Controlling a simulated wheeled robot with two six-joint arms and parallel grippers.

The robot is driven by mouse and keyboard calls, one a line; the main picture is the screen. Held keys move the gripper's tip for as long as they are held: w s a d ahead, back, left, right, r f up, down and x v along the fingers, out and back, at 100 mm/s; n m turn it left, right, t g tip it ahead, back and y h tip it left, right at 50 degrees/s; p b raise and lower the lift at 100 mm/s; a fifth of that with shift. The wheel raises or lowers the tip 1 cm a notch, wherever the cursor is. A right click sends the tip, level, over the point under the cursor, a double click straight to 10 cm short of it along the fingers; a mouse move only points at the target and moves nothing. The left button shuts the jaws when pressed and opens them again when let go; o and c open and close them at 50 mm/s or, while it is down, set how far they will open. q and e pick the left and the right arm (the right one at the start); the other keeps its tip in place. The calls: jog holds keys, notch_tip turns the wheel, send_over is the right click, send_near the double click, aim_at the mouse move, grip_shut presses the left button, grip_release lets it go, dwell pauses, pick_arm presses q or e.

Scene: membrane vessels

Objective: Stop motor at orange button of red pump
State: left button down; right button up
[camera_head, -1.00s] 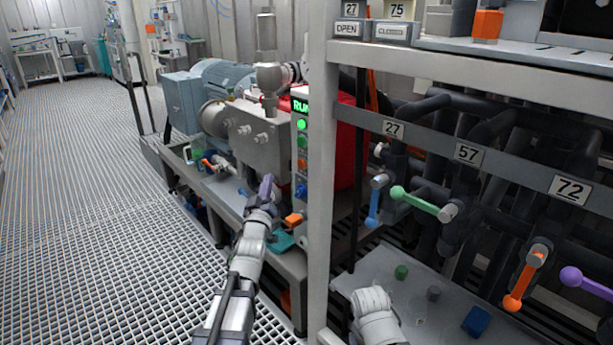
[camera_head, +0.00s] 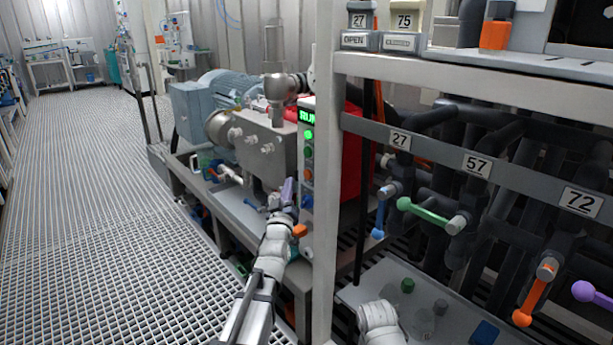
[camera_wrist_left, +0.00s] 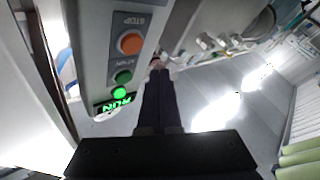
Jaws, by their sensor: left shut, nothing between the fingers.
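The red pump (camera_head: 352,155) stands behind the rack post, partly hidden by it. Its narrow grey control panel (camera_head: 318,190) carries a lit green RUN display (camera_head: 306,117). The orange button (camera_head: 308,174) sits below the green ones; in the left wrist view the orange button (camera_wrist_left: 131,43) is beside a STOP label, with a green button (camera_wrist_left: 123,77) near it. My left gripper (camera_head: 288,187) is shut and empty, just left of the panel. Its dark fingers (camera_wrist_left: 156,65) point past the panel face in the wrist view, apart from the orange button. My right gripper is out of view.
A grey rack post (camera_head: 325,200) stands close right of the panel. Valve handles in green (camera_head: 422,210), orange (camera_head: 532,302) and blue (camera_head: 379,220) stick out at right. A blue-grey motor (camera_head: 215,105) sits behind the panel. The grated floor (camera_head: 110,220) at left is open.

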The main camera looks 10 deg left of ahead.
aim_at(305, 173)
pick_arm(q)
jog(key=shift+w+d, duration=1.1)
jog(key=shift+w, duration=0.25)
jog(key=shift+w, duration=0.15)
dwell(1.1)
jog(key=shift+w+d, duration=0.2)
jog(key=shift+d, duration=0.05)
jog(key=shift+w+d, duration=0.45)
jog(key=shift+w, duration=0.1)
dwell(1.3)
jog(key=shift+s+a, duration=0.25)
jog(key=shift+s, duration=0.45)
jog(key=shift+s+a, duration=1.75)
jog(key=shift+s, duration=0.3)
